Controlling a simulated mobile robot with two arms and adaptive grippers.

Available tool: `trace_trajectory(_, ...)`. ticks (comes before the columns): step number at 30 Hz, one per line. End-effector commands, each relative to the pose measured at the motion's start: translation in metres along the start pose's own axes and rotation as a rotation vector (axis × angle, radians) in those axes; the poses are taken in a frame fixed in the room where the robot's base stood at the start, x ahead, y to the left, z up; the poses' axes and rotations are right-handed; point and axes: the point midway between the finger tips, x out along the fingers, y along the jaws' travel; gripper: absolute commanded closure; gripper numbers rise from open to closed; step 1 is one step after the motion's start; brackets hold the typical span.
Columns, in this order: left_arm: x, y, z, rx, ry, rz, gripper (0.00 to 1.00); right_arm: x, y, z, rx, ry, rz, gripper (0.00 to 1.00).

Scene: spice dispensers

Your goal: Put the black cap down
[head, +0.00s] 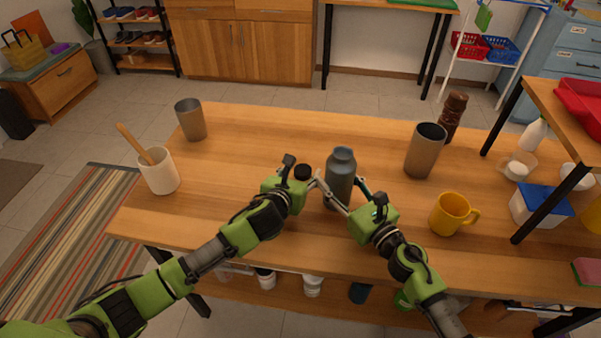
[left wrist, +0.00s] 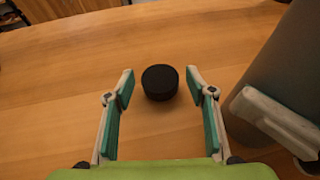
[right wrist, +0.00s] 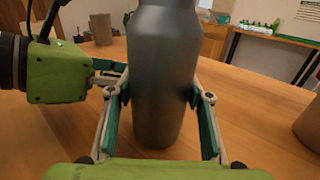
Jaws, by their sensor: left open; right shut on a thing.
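The black cap (head: 303,172) rests on the wooden table just left of the grey-blue bottle (head: 341,172). In the left wrist view the cap (left wrist: 160,82) sits on the wood beyond and between the fingertips. My left gripper (head: 310,186) is open and empty, its fingers (left wrist: 160,85) apart from the cap. My right gripper (head: 345,196) is shut on the bottle, which stands upright; in the right wrist view the bottle (right wrist: 162,80) fills the space between its fingers. The bottle's open top shows no cap on it.
A metal cup (head: 424,152), a brown pepper mill (head: 452,115) and a yellow mug (head: 450,215) stand to the right. Another metal cup (head: 190,120) and a white pot (head: 159,172) with a wooden spoon stand left. The table's back middle is clear.

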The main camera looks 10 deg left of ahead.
Motion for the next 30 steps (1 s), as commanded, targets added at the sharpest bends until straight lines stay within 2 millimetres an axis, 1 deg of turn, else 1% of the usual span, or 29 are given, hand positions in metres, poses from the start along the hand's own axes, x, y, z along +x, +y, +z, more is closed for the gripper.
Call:
trace_trajectory(4, -0.004, 0.0, 0.003, 0.0, 0.0, 0.0, 0.49, 0.0, 0.0, 0.0, 0.001, 0.001, 0.0, 0.93)
trace_trajectory(8, -0.019, 0.0, 0.002, 0.002, 0.0, -0.001, 0.49, 0.0, 0.0, 0.0, 0.001, 0.001, -0.001, 0.93)
trace_trajectory(18, -0.084, 0.0, 0.002, 0.002, 0.001, -0.001, 0.49, 0.0, 0.0, 0.0, 0.001, 0.001, -0.001, 0.93)
trace_trajectory(22, -0.104, 0.0, 0.002, 0.001, 0.001, -0.001, 0.49, 0.0, 0.0, 0.0, 0.001, 0.001, 0.0, 0.93)
trace_trajectory(26, -0.116, 0.0, 0.002, 0.001, 0.001, 0.0, 0.49, 0.0, 0.0, 0.0, 0.001, 0.001, 0.0, 0.93)
trace_trajectory(27, -0.118, 0.0, 0.003, 0.001, 0.0, -0.001, 0.46, 0.0, 0.0, 0.0, 0.001, 0.001, 0.0, 0.93)
trace_trajectory(30, -0.118, 0.001, 0.003, 0.015, -0.002, -0.018, 0.46, 0.0, 0.0, 0.0, 0.001, 0.001, 0.0, 0.93)
